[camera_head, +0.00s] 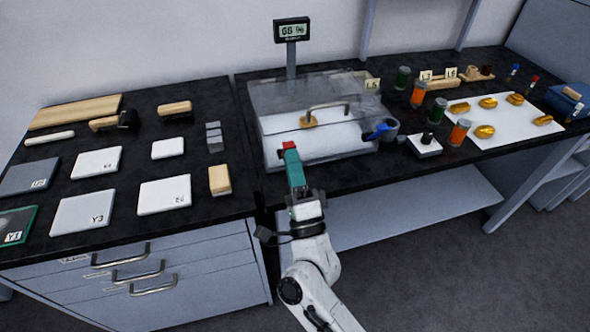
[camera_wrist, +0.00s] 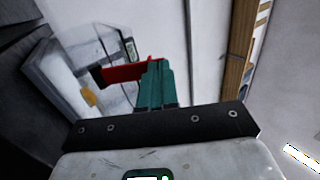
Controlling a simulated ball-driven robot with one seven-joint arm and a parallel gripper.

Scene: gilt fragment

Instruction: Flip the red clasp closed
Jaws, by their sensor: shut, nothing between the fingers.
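The red clasp (camera_head: 289,145) is at the front left of a clear box (camera_head: 265,122) on the black bench. In the wrist view the red clasp (camera_wrist: 122,73) reaches left from beside my fingertips. My gripper (camera_head: 292,157) has teal fingers and is shut, with nothing between them. Its tips (camera_wrist: 156,66) are at the clasp, touching or very close to it; I cannot tell which. They partly hide the clasp in the head view, so its exact angle is unclear. The box's clear lid has a grey handle (camera_head: 328,106). A gold fragment (camera_head: 309,123) lies inside on a white floor.
A display on a post (camera_head: 291,31) stands behind. Jars, a white switch box (camera_head: 424,145) and a white sheet with gold pieces (camera_head: 500,124) are to the right. Labelled tiles and wooden blocks cover the left counter.

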